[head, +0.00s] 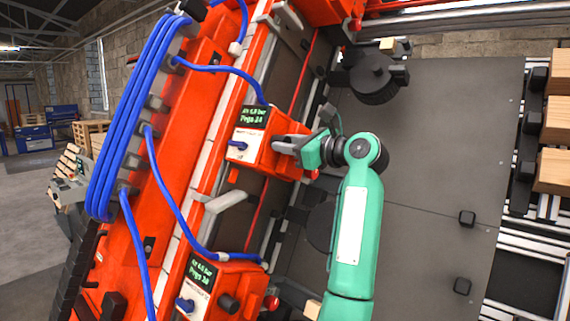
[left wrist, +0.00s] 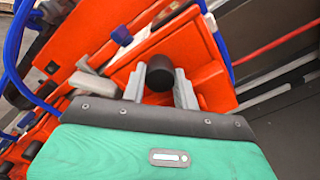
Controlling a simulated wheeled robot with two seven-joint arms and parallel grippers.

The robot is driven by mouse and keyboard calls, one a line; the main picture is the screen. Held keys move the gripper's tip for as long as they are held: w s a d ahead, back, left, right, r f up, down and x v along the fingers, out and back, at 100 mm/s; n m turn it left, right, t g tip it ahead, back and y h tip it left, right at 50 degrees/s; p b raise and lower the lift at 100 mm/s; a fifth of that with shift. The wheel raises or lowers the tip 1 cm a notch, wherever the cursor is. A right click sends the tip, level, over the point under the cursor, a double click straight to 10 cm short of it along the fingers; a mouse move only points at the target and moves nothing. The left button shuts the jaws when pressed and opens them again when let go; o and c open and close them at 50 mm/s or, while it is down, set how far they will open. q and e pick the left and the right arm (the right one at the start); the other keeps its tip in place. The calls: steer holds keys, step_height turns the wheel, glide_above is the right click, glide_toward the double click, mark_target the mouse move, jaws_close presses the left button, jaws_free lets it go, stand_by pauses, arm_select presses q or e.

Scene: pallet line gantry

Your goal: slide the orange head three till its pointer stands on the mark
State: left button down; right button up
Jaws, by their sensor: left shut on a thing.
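An orange head (head: 270,150) with a small green-lettered screen sits on the slanted orange beam, at mid height in the head view. It also shows in the left wrist view (left wrist: 208,80). My left gripper (head: 284,146) is at its right side, with its fingers on either side of a black knob. In the left wrist view, the left gripper (left wrist: 160,84) has its two grey fingers around this black knob (left wrist: 159,72). I cannot make out a number on the head, its pointer or the mark. My right gripper is not in view.
A second orange head (head: 228,285) is lower on the beam, and part of another orange unit (head: 333,8) is at the top. Blue hoses (head: 150,90) run to the heads. A grey lever (head: 226,201) juts out between them. A grey panel (head: 440,150) lies to the right.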

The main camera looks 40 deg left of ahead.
arm_select(q)
steer(key=shift+w+r, duration=0.4)
steer(key=shift+r, duration=0.25)
steer(key=c, duration=1.4)
jaws_free()
steer(key=shift+o, duration=0.3)
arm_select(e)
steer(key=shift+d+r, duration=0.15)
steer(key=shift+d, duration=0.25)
